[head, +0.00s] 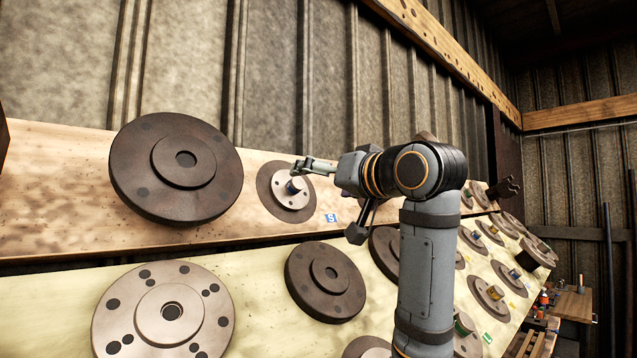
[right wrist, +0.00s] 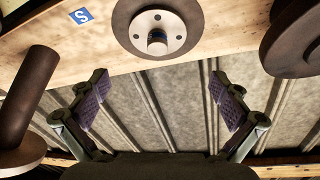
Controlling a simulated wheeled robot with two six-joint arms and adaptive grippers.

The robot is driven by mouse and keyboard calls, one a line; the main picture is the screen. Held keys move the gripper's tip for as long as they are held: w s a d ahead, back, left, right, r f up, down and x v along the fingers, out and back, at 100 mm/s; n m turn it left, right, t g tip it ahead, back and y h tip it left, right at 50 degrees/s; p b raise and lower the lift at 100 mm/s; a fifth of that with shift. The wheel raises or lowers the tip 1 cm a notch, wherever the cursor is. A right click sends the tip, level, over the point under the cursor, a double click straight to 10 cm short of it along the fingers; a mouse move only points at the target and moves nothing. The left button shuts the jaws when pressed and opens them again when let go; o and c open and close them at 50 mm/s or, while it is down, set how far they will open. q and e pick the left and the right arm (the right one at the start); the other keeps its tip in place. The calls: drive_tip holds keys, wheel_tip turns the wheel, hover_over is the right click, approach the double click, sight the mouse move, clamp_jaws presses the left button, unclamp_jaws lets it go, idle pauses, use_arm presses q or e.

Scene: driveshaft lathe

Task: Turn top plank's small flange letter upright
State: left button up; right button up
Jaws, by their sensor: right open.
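The top plank (head: 60,195) carries a small flange (head: 281,203) with a pale holed disc on a dark round base. I cannot read a letter on the hub. My right gripper (head: 302,168) is at the flange's upper right in the head view. In the right wrist view it (right wrist: 160,85) is open and empty, with the hub beyond its fingertips. My left gripper is not in view.
A large dark flange (head: 140,170) is left of the small one. A blue S label (head: 330,218) is on the plank at lower right. Lower boards hold several more flanges, including a pale one (head: 125,313) and a dark one (head: 305,285). A corrugated wall (head: 190,60) stands behind.

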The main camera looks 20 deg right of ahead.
sight(298, 183)
drive_tip(key=p+x, duration=0.5)
drive_tip(key=x, duration=0.2)
drive_tip(key=shift+w+d+r, duration=0.15)
drive_tip(key=shift+w+r, duration=0.05)
drive_tip(key=shift+w, duration=0.1)
drive_tip(key=p+x, duration=0.1)
drive_tip(key=x, duration=0.1)
drive_tip(key=shift+w+f, duration=0.15)
drive_tip(key=shift+w, duration=0.1)
drive_tip(key=shift+w+f, duration=0.2)
drive_tip(key=shift+w, duration=0.3)
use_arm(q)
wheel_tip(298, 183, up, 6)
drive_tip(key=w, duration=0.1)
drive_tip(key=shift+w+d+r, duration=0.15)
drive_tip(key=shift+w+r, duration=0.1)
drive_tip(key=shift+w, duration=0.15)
use_arm(e)
drive_tip(key=shift+s, duration=0.1)
drive_tip(key=shift+c, duration=0.4)
